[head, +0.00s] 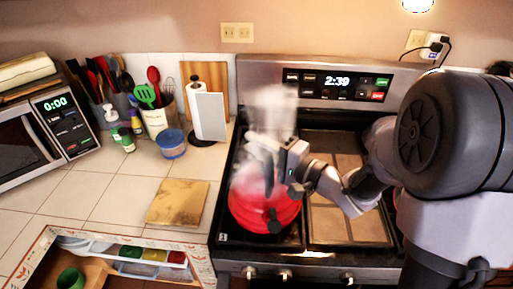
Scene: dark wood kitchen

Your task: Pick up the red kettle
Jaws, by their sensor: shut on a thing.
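The red kettle (262,209) stands at the left side of the stove top in the head view. Pale steam hangs over it and blurs its upper part. My gripper (268,165) is at the top of the kettle, reaching in from the right. It is shut on the kettle, seemingly at its handle, though the steam and the fingers hide the exact contact. I cannot tell whether the kettle's base touches the stove.
The stove (355,266) has a flat cover on its right half. An open drawer (110,262) is at the lower left.

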